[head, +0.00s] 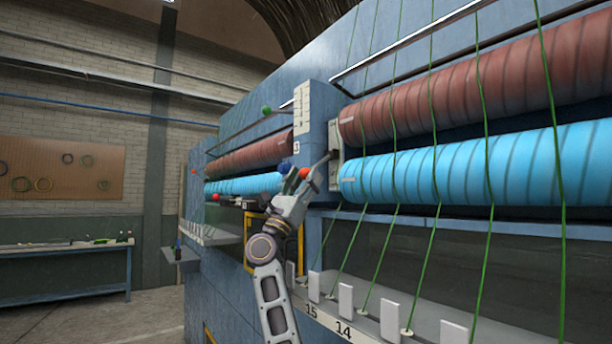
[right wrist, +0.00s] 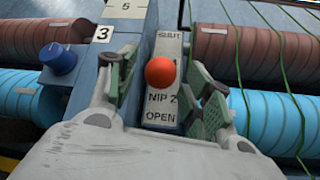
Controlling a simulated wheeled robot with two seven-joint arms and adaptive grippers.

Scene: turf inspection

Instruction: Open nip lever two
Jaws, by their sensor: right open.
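The nip 2 lever ends in an orange-red ball knob (right wrist: 160,71), in front of a pale plate (right wrist: 166,104) marked SHUT at the top, NIP 2 and OPEN at the bottom. The knob appears below the word SHUT and above NIP 2. My right gripper (right wrist: 163,90) is open, with one green-padded finger on each side of the knob in the right wrist view. Gaps show between knob and fingers. In the head view my right gripper (head: 303,186) is at the blue post by the rollers, with the red knob (head: 304,173) at its tip. My left gripper is not in view.
A blue knob (right wrist: 59,58) sits left of the fingers, near a label 3. Red rollers (head: 460,85) and blue rollers (head: 470,165) flank the post, with green yarns hanging in front. A workbench (head: 70,250) stands far left.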

